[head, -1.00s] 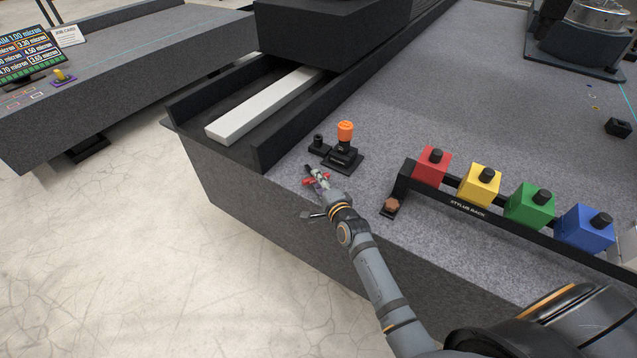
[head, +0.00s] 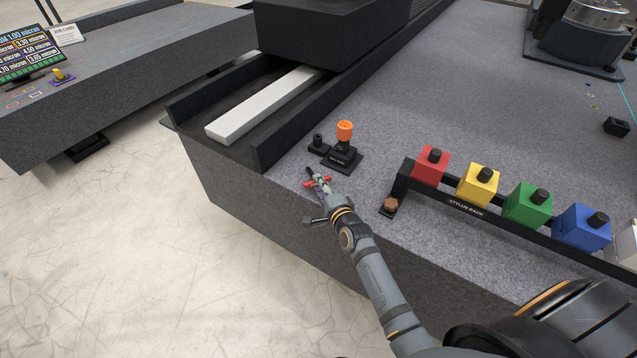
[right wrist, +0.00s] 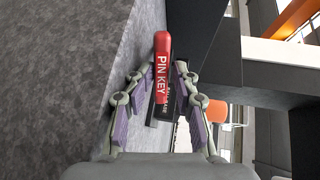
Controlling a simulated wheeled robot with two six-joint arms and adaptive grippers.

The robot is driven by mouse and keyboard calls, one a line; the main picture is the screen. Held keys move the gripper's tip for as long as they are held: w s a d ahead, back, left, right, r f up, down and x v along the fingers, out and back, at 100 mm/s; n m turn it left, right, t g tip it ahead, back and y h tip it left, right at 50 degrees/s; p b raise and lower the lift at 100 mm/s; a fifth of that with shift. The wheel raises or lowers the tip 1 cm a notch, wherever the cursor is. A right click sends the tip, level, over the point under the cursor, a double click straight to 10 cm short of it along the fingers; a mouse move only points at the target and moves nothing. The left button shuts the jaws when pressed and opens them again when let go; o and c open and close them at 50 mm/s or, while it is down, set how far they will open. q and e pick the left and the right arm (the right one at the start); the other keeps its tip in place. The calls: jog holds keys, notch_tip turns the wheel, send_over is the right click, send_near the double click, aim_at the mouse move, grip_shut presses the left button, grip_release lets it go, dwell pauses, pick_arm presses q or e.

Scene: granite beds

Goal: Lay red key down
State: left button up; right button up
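The red key (head: 318,182), lettered "PIN KEY", is at the near left edge of the granite bed, in front of a black block with an orange knob (head: 345,131). In the right wrist view the key (right wrist: 162,72) stands between the purple-padded fingers of my right gripper (right wrist: 164,95). Narrow gaps show on both sides of it, so the fingers look open around it. The right gripper also shows at the key in the head view (head: 320,187). I cannot tell whether the key touches the granite. My left gripper is not in view.
A stylus rack (head: 468,208) with red, yellow, green and blue blocks stands to the right. A small black post (head: 318,144) is by the knob block. A dark rail (head: 258,150) with a light bar (head: 262,106) lies behind left. Granite beyond the rack is mostly clear.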

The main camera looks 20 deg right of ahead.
jog(key=shift+s+d+f+p, duration=0.1)
jog(key=shift+s+f+p, duration=0.1)
jog(key=shift+s, duration=0.5)
jog(key=shift+s+f+p, duration=0.15)
jog(key=shift+s+f, duration=0.05)
jog(key=shift+s, duration=0.5)
jog(key=shift+v, duration=0.95)
jog(key=shift+f, duration=0.2)
jog(key=shift+s, duration=0.3)
jog(key=r+v, duration=0.1)
jog(key=v, duration=0.6)
jog(key=shift+s, duration=0.1)
